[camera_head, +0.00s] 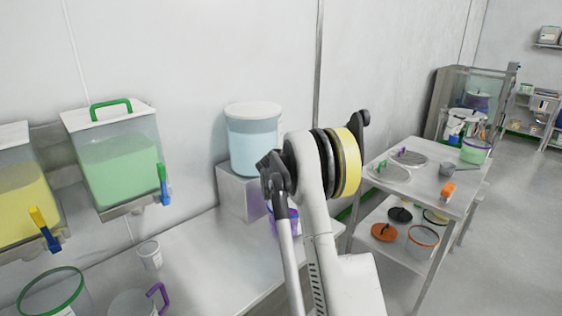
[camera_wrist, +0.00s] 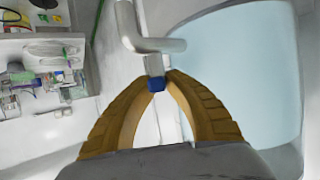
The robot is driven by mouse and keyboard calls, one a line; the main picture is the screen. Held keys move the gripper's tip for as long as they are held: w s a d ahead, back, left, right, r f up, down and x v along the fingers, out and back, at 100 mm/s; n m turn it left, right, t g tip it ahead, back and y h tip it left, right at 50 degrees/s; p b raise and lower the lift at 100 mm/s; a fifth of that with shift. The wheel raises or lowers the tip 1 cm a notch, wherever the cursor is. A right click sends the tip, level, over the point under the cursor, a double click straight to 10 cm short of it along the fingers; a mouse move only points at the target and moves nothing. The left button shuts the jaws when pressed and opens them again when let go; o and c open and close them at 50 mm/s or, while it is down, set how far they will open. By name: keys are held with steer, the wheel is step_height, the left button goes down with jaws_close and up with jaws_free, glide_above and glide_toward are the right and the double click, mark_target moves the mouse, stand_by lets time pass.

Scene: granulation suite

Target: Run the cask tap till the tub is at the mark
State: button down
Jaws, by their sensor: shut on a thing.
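The cask (camera_head: 252,140) is a clear drum of pale blue liquid with a white lid, standing on a grey metal stand (camera_head: 238,193). In the wrist view the cask (camera_wrist: 245,60) fills the right side. Its grey metal tap (camera_wrist: 148,40) has a small blue end (camera_wrist: 157,84). My gripper (camera_wrist: 158,84) has its two brown fingers closed together at this blue end, shut on the tap. A purple-edged container (camera_head: 283,222), perhaps the tub, stands on the bench below, mostly behind my arm. Its level and mark cannot be seen. My arm hides the tap in the head view.
Wall dispensers with green (camera_head: 122,165) and yellow (camera_head: 22,205) contents hang at left. A small tub (camera_head: 149,255), a green-rimmed vessel (camera_head: 55,292) and a purple-handled jug (camera_head: 135,302) stand on the left bench. A cart (camera_head: 425,190) with lids and tubs stands right.

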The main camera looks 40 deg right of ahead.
stand_by(0.4)
steer(key=c, duration=1.6)
jaws_free()
steer(key=v, duration=1.2)
